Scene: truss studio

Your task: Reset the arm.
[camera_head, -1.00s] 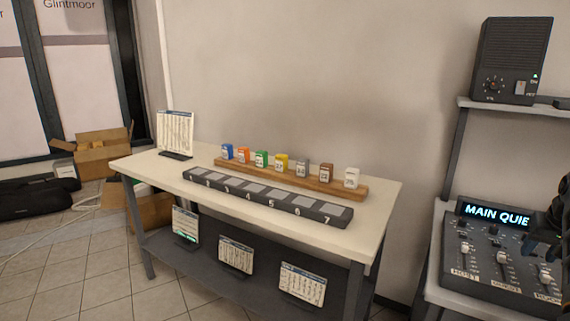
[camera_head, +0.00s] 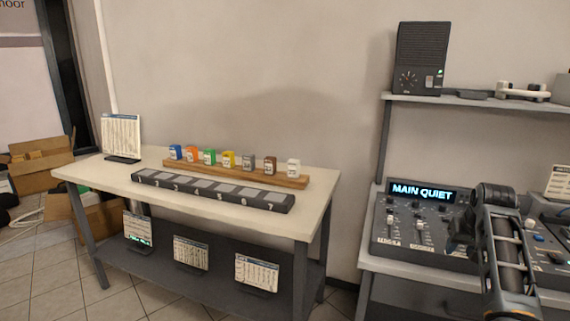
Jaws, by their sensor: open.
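My arm (camera_head: 507,255) reaches up from the lower right edge and bends in front of the mixer desk (camera_head: 421,268). My gripper (camera_head: 455,235) is a small dark shape at the arm's left side, over the right part of the desk. It is open, and I see nothing held in it. Its fingertips are hard to make out against the dark panel, and I cannot tell whether they touch it. The desk's lit display reads "MAIN QUIET".
A shelf (camera_head: 440,99) above the desk carries a dark speaker box (camera_head: 420,58). At left, a table (camera_head: 115,180) holds a numbered dark strip (camera_head: 212,190) and a wooden rack (camera_head: 290,181) of coloured blocks. Cardboard boxes (camera_head: 40,172) stand far left. Floor shows at lower left.

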